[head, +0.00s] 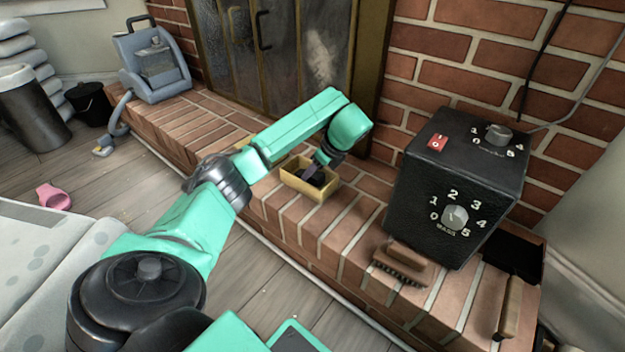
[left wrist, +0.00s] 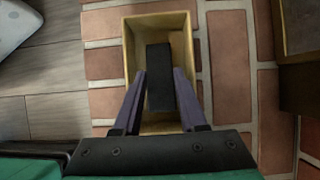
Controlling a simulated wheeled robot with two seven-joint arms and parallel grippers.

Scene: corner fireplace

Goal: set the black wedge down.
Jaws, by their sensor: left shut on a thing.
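My left gripper (left wrist: 159,90) is shut on the black wedge (left wrist: 158,65), with one finger on each side of it. The wedge shows as a dark block from above in the left wrist view. It is within the outline of an open yellow box (left wrist: 136,34) on the brick hearth. In the head view the left gripper (head: 318,172) reaches down at the yellow box (head: 318,191). I cannot tell whether the wedge touches the box floor. My right gripper is not in view.
A black control box with dials (head: 455,190) stands on the brick hearth (head: 345,222) to the right. A brush (head: 405,262) lies before it, and a dustpan (head: 513,258) lies farther right. A grey-blue machine (head: 155,65) stands at the hearth's far left end.

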